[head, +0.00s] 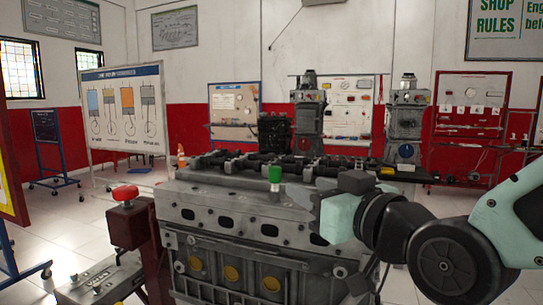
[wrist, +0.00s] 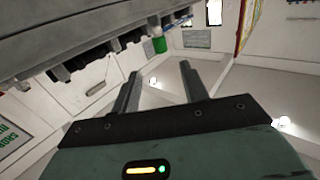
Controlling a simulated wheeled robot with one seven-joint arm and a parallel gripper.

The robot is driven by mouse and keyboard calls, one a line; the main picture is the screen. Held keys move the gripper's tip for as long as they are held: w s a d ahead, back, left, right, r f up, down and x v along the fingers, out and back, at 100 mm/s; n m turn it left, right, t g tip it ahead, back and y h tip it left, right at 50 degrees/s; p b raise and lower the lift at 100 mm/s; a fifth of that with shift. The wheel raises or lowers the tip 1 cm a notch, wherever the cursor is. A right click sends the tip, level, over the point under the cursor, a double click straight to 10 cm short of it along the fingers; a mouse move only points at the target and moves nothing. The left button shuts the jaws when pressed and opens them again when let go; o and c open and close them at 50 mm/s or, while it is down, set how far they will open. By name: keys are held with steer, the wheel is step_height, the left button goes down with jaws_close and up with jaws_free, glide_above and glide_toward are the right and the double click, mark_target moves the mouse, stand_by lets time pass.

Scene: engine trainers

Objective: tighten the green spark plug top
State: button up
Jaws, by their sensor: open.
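The green spark plug top (head: 274,174) stands upright on the top face of the grey engine block (head: 240,205), near its front edge. It also shows in the wrist view as a small green cylinder (wrist: 159,45) at the edge of the block, beyond my fingertips. My gripper (head: 296,194) is to the right of the green top in the head view, close to it but apart. In the wrist view the two fingers of my gripper (wrist: 160,72) are spread with nothing between them.
A dark shaft assembly (head: 270,163) runs along the top of the block behind the green top. A red knob (head: 125,193) on a post stands left of the block. Display boards and engine stands are farther back. The floor at left is partly clear.

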mark_target(279, 174)
steer(key=p+x, duration=0.1)
steer(key=p, duration=0.3)
steer(key=p+x, duration=0.2)
steer(key=p, duration=0.3)
steer(key=p+x, duration=0.1)
steer(key=p, duration=0.3)
steer(key=shift+w+a+r, duration=0.2)
steer(key=shift+w+r, duration=0.05)
steer(key=shift+r, duration=0.05)
steer(key=shift+w+a+f+p, duration=0.15)
steer(key=shift+w+p, duration=0.15)
steer(key=shift+p, duration=0.2)
steer(key=p+x, duration=0.1)
steer(key=x, duration=0.7)
steer(key=shift+w+a+f+p, duration=0.1)
steer(key=shift+f+p, duration=0.05)
steer(key=shift+p, duration=0.2)
jaws_close()
